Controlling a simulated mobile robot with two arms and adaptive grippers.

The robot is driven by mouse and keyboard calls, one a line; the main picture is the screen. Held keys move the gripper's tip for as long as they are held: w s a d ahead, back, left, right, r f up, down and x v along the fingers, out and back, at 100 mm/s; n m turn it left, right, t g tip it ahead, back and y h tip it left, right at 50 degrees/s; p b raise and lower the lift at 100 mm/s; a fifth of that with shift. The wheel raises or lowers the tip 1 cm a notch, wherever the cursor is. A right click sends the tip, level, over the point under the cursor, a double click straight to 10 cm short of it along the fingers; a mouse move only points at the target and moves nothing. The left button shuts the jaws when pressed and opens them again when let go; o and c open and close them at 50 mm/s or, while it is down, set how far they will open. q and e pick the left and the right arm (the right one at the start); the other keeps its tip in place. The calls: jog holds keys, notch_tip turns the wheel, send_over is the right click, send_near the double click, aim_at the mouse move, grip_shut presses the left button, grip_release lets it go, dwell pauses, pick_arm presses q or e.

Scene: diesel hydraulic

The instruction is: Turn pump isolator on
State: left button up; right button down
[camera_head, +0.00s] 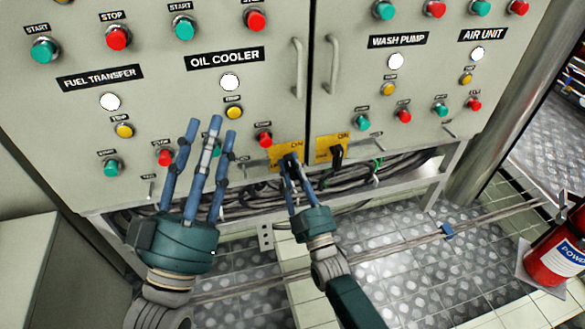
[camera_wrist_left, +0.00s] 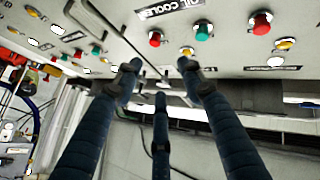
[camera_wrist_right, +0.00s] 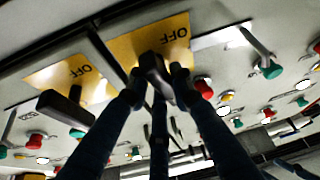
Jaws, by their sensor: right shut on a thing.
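Two yellow isolator plates sit side by side along the lower edge of the grey control cabinet, each with a black rotary handle. My right gripper (camera_head: 290,172) is shut on the black handle (camera_wrist_right: 152,65) of the left-hand plate (camera_head: 278,157). In the right wrist view, "OFF" shows upside down on this plate (camera_wrist_right: 178,25). The other plate (camera_head: 323,148) has a free black handle (camera_head: 337,155). Which one is the pump isolator cannot be read. My left gripper (camera_head: 208,130) is open and empty, in front of the cabinet below the oil cooler label.
The cabinet (camera_head: 265,85) carries several green, red and yellow buttons and white lamps, and two vertical door handles (camera_head: 331,65). Cables (camera_head: 225,200) run below it. A red extinguisher (camera_head: 560,255) stands at the right. The metal floor (camera_head: 420,250) in front is mostly clear.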

pick_arm(q)
jog(key=shift+s+r+t, duration=0.4)
jog(key=shift+r, duration=0.2)
pick_arm(e)
jog(key=shift+f+m+t+h, duration=0.15)
jog(key=shift+m+t+h, duration=0.15)
jog(key=shift+m+h, duration=0.95)
jog(key=shift+m+y, duration=0.35)
jog(key=shift+m, duration=0.2)
jog(key=c, duration=1.8)
grip_release()
pick_arm(q)
jog(key=shift+r, duration=0.15)
pick_arm(e)
jog(key=shift+o, duration=0.2)
jog(key=v, duration=1.2)
pick_arm(q)
jog(key=w+f+g+y+p, duration=0.2)
jog(key=f+g, duration=0.5)
jog(key=f, duration=0.7)
jog(key=shift+w+a+f+p, duration=0.35)
jog(key=shift+w+a, duration=0.1)
jog(key=shift+w, duration=0.3)
pick_arm(e)
jog(key=s+d, duration=0.2)
jog(key=s, duration=0.5)
jog(key=shift+s, duration=0.3)
